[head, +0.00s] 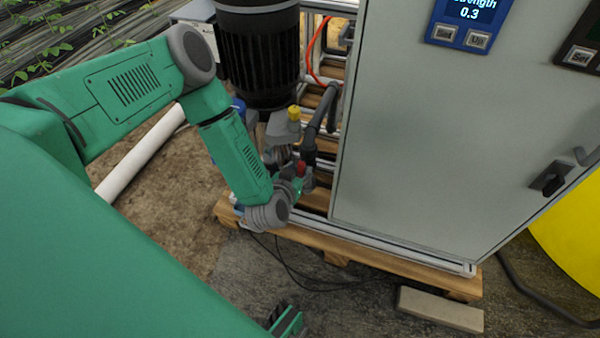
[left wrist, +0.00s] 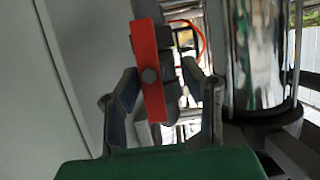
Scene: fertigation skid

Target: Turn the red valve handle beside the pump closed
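The red valve handle (left wrist: 150,70) stands nearly upright as a flat bar with a dark bolt in the left wrist view. It shows as a small red spot (head: 301,167) in the head view, beside the black pump motor (head: 258,50). My left gripper (left wrist: 168,80) is open, one finger on each side of the handle. The left finger is close to it; I cannot tell whether it touches. The gripper also shows in the head view (head: 304,182), partly hidden by its wrist. A green and dark part of me, perhaps the right gripper, is cut off at the bottom edge.
A grey cabinet (head: 420,130) stands just right of the valve. Grey pipework (head: 320,112) and a yellow knob (head: 294,113) are close above the gripper. The skid rests on a wooden pallet (head: 340,256). A shiny cylinder (left wrist: 256,60) stands right of the gripper.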

